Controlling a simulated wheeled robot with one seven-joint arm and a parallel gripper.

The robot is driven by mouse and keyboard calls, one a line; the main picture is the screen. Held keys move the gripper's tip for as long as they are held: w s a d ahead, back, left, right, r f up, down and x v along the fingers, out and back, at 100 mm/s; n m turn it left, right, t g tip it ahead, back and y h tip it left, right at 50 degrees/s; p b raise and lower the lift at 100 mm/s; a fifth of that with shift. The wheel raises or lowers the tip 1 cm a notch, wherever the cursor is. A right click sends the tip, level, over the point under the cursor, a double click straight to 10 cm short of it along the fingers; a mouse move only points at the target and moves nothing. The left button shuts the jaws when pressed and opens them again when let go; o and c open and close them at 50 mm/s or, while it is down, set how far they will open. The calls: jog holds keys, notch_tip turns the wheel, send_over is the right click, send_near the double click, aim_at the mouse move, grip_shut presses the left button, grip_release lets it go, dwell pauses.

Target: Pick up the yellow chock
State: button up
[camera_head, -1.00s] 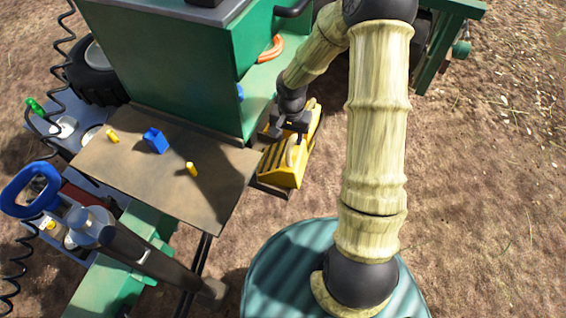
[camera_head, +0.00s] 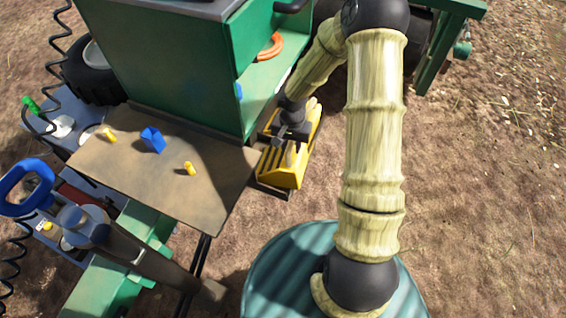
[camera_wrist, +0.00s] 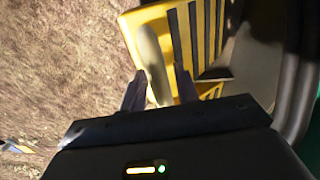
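The fingers are apart, one on either side of the handle's lower end. I cannot tell whether either finger touches it.
A brown platform (camera_head: 215,197) with a blue block (camera_head: 153,140) and small yellow pieces is left of the chock. The green vehicle body (camera_head: 180,70) rises behind. Open dirt lies to the right.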

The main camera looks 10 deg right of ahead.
grip_shut()
jog(key=shift+w, duration=0.1)
dwell(1.1)
